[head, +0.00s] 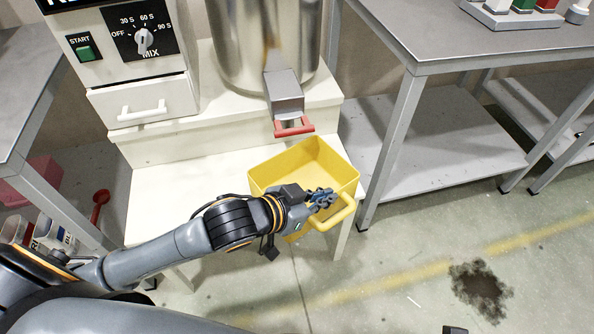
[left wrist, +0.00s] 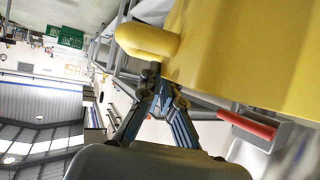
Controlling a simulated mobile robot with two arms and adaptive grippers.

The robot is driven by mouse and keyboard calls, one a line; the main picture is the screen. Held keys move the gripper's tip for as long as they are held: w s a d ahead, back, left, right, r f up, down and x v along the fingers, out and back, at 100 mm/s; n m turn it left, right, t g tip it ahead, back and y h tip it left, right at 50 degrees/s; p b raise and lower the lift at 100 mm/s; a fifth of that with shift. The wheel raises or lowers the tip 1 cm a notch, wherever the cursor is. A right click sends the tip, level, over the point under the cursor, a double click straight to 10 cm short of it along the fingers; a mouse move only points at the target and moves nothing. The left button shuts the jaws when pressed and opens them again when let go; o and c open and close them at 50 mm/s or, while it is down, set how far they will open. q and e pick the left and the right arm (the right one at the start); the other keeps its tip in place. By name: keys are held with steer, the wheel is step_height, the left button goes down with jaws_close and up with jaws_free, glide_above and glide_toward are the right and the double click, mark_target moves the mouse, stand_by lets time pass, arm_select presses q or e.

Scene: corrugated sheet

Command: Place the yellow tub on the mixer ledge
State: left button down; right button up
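The yellow tub (head: 283,166) is an open box with a loop handle (head: 341,215) on its near side. It is upright in the head view, over the front right part of the white mixer ledge (head: 165,198), below the spout. Its near side reaches past the ledge's front edge; whether its base touches the ledge is hidden. My left gripper (head: 322,198) is at the handle. In the left wrist view the fingers (left wrist: 153,78) come together at the handle (left wrist: 147,42), beside the tub wall (left wrist: 250,50); they look shut on it.
The mixer's steel spout (head: 284,92) with a red handle (head: 294,127) hangs just behind the tub. A drawer (head: 143,103) and dial panel are at left. A grey table (head: 455,35) stands at right. The left part of the ledge is clear. A dark stain (head: 480,290) marks the floor.

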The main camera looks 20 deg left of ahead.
arm_select(q)
steer(key=w+a+f+b, duration=0.1)
steer(key=w+a, duration=0.1)
steer(key=w, duration=0.1)
steer(key=w+a+f+b, duration=0.1)
steer(key=w+a, duration=0.1)
steer(key=w, duration=0.2)
steer(key=w+a+b, duration=0.1)
steer(key=w+a, duration=0.2)
steer(key=shift+w+a+f, duration=0.1)
steer(key=shift+w+f, duration=0.3)
steer(key=shift+f, duration=0.55)
step_height(320, 180, down, 3)
steer(key=shift+w+b, duration=0.15)
steer(key=shift+b, duration=0.75)
arm_select(e)
steer(key=w+a+r+t, duration=0.1)
steer(key=w+r+t, duration=0.1)
steer(key=w, duration=0.3)
steer(key=w+a+r+t+y, duration=0.1)
steer(key=w+a+r+t, duration=0.1)
steer(key=w+r+t, duration=0.1)
steer(key=w+t, duration=0.1)
steer(key=w, duration=0.1)
steer(key=shift+w+a+t+y, duration=0.25)
steer(key=shift+w+t+y, duration=0.05)
steer(key=shift+w+t, duration=0.1)
